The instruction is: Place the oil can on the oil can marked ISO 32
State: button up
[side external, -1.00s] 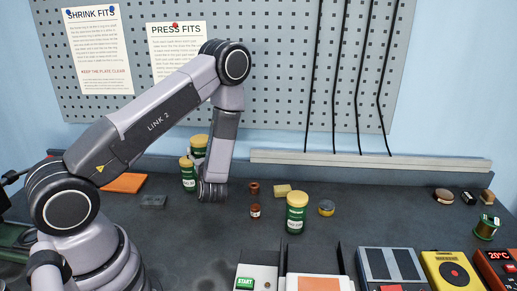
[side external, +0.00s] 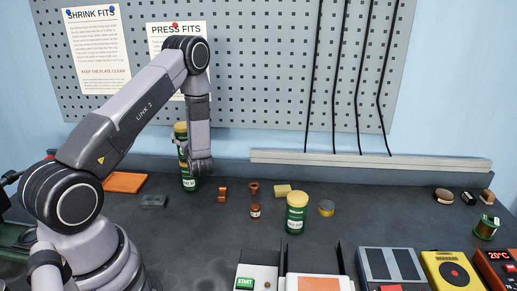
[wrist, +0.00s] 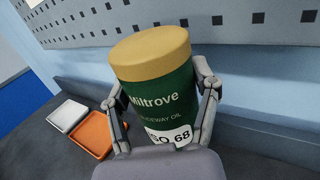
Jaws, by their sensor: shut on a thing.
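The green oil can (wrist: 155,95) with a yellow lid fills the middle of the wrist view; its label reads ISO 68. My gripper (wrist: 162,108) is shut on it, one finger on each side. In the side view this can (side external: 180,130) is upright, directly above another green can (side external: 189,184) on the bench, partly behind my wrist. The lower can's label looks like ISO 32, but is small. Its lid is mostly hidden, so I cannot tell whether the two cans touch. My gripper (side external: 188,155) is largely hidden in the side view.
Another green can with a yellow lid (side external: 296,213) stands mid-bench. An orange tray (side external: 124,183) and a grey block (side external: 153,202) lie left. Devices line the front right.

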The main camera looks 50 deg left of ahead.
jog(key=shift+f, duration=0.2)
jog(key=o, duration=1.2)
jog(key=shift+f, duration=0.1)
jog(key=shift+o, duration=0.2)
